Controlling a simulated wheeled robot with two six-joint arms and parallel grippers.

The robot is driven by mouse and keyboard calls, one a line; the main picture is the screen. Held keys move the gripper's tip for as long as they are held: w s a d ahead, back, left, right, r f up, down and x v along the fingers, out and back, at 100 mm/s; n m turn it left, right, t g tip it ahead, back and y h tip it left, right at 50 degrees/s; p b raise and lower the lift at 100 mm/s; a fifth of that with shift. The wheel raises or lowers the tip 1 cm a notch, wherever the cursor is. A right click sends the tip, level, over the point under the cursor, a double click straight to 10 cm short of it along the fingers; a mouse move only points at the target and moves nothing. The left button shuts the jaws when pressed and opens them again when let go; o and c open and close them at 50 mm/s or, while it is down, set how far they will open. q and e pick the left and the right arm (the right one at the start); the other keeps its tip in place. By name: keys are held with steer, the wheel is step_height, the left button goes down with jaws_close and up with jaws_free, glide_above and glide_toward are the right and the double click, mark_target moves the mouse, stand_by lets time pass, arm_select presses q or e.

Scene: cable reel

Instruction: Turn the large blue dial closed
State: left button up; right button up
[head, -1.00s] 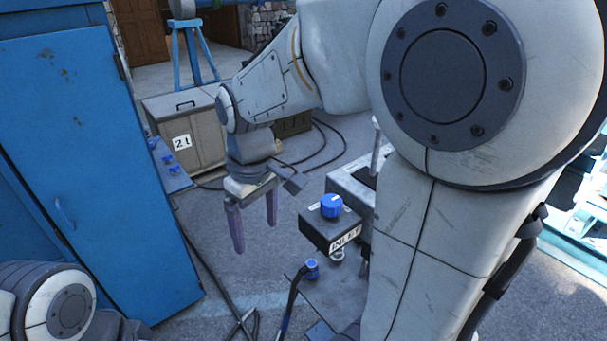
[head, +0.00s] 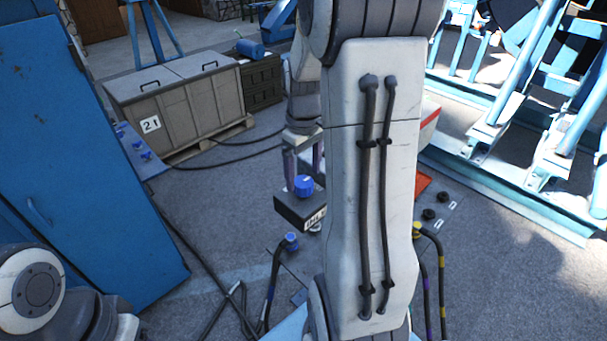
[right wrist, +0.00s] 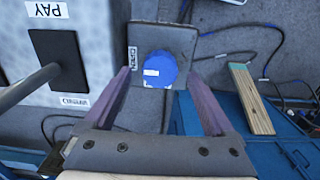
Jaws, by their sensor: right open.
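The large blue dial (head: 304,185) sits on top of a dark box (head: 290,207) with a white label, partly hidden by my right arm. In the right wrist view the dial (right wrist: 160,70) shows from above with a white mark on its face. My right gripper (head: 303,167) is open above and behind the dial in the head view. In the right wrist view its two purple fingers (right wrist: 158,80) lie on either side of the dial, with a gap on both sides and no visible contact. My left gripper is out of view.
A grey crate marked 21 (head: 185,107) stands behind, and a blue cabinet (head: 80,170) at left. A panel with small blue knobs (head: 137,150) is beside it. A grey housing with a lever (right wrist: 58,58) is left of the dial in the wrist view. Hoses (head: 272,280) run in front.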

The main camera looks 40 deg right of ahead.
steer(key=shift+f, duration=1.2)
steer(key=c, duration=1.4)
steer(key=shift+o, duration=0.2)
